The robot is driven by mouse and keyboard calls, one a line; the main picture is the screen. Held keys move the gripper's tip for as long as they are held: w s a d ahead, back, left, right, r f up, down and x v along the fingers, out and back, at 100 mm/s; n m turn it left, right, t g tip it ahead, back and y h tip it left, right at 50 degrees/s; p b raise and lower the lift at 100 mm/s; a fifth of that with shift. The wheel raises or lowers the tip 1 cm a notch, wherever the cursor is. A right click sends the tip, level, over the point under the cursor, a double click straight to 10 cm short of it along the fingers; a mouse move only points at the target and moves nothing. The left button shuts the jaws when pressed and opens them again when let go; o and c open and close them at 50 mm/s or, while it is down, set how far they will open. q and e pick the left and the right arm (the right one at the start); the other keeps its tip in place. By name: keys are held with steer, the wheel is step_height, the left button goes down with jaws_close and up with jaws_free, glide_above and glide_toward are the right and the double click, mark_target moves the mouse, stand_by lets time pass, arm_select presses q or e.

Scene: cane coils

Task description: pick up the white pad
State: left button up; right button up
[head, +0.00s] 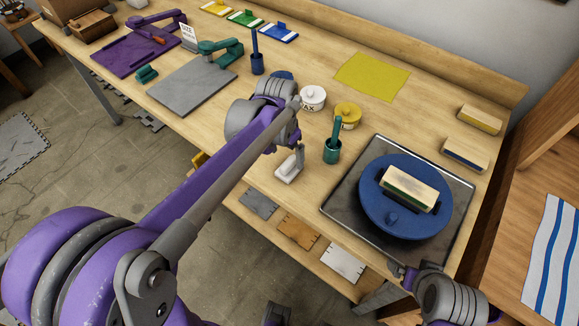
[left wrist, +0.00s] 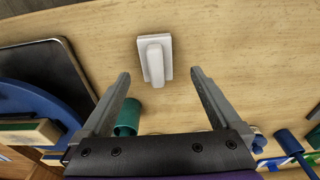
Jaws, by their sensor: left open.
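The white pad (head: 289,168), a small flat plate with an upright grip, lies on the bench near its front edge. In the left wrist view the white pad (left wrist: 154,60) shows ahead of the fingertips, roughly centred between them. My left gripper (head: 294,139) is just behind the pad in the head view. In the left wrist view the left gripper (left wrist: 160,74) has its fingers wide apart with nothing between them. My right gripper (head: 404,274) is partly in view at the bottom right, by the tray's front edge; its jaws are not clear.
A dark tray (head: 336,207) holds a blue round lidded thing (head: 391,217) with a block on top. White (head: 313,100) and yellow (head: 346,117) jars stand behind.

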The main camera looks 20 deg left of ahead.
mark_target(289, 162)
arm_select(q)
steer(key=f, duration=0.5)
steer(key=shift+w+d, duration=0.2)
steer(key=shift+d, duration=0.15)
steer(key=c, duration=1.5)
